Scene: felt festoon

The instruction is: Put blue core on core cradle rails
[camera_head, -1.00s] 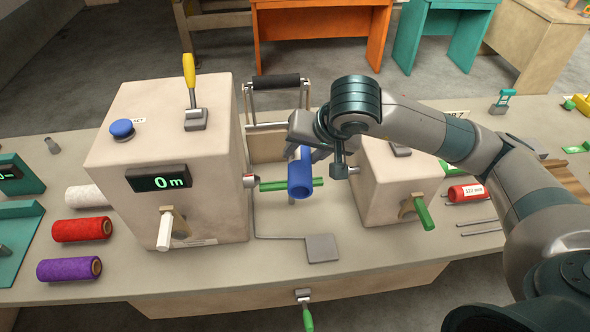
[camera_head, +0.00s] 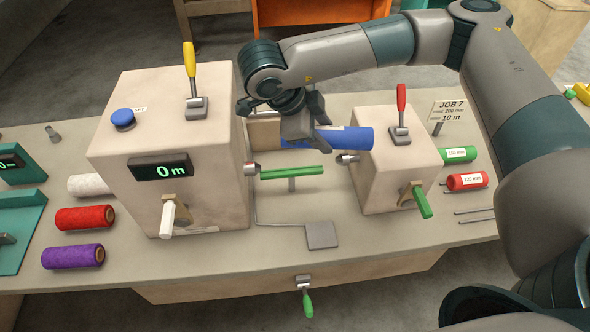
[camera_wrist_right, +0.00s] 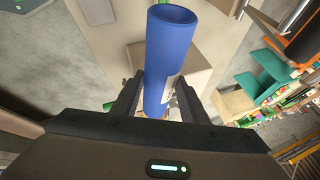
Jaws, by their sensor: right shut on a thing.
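The blue core (camera_head: 347,138) is a blue tube with a white label. My right gripper (camera_head: 308,131) is shut on it near its left end, and the core points left to right. The core also shows in the right wrist view (camera_wrist_right: 168,62), between the two dark fingers of the right gripper (camera_wrist_right: 158,100). The green core cradle rails (camera_head: 292,173) lie between the two beige machine blocks, with nothing on them. In the head view the core shows above and a little right of the rails. My left gripper is not in view.
The large block (camera_head: 130,185) with a 0 m display stands left of the rails. The smaller block (camera_head: 385,175) with a red lever stands right, close below the core's right end. Metal spindle ends face the rails. A grey pedal plate (camera_head: 321,236) lies in front.

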